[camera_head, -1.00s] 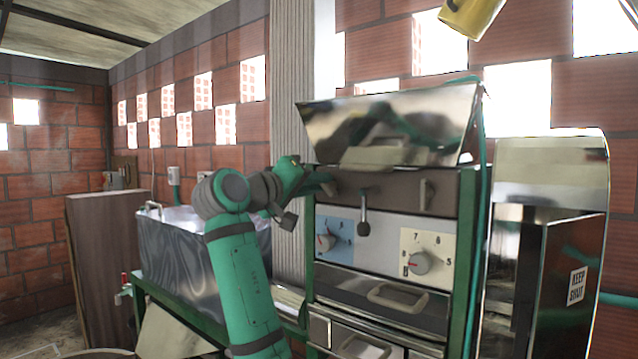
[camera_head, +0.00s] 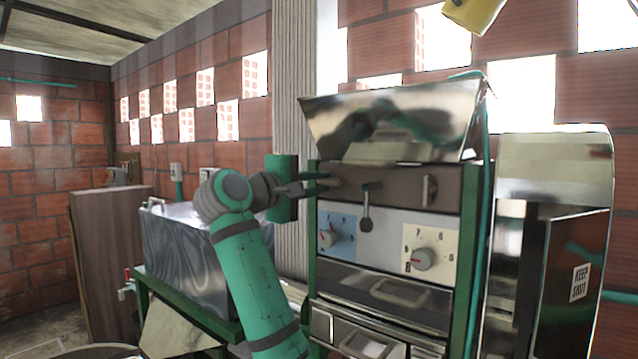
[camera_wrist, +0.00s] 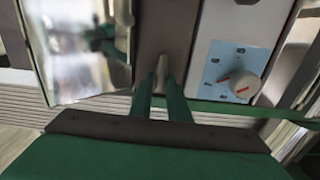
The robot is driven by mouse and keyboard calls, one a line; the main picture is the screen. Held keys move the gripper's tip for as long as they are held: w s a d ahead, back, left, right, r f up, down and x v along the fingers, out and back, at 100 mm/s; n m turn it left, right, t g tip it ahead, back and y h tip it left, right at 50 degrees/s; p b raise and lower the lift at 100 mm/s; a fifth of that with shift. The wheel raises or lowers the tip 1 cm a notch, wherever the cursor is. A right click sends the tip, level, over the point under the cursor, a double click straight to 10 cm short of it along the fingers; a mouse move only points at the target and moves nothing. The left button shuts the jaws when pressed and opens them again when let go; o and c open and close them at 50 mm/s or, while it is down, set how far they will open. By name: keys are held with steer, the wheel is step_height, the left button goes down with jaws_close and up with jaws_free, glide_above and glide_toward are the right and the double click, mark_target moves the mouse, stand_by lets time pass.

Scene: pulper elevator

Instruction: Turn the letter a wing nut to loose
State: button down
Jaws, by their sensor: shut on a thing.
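A small wing nut (camera_wrist: 163,70) sits on the dark grey-brown panel in the wrist view. My gripper (camera_wrist: 161,82) has its two green fingers shut on it, one on each side. In the head view, my gripper (camera_head: 325,184) reaches from the left to the panel's left end, and its fingers largely hide the nut. A second wing nut (camera_head: 429,190) stands upright near the panel's right end, clear of my gripper. I cannot read a letter by either nut.
A dark lever (camera_head: 367,207) hangs between the nuts. Below are a left dial (camera_head: 327,236) on a blue plate and a right dial (camera_head: 422,260) on a cream plate. A shiny metal hopper (camera_head: 395,125) overhangs the panel. A metal tub (camera_head: 185,262) stands behind my arm.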

stand_by(0.4)
steer(key=c, duration=1.7)
jaws_free()
steer(key=v, duration=1.1)
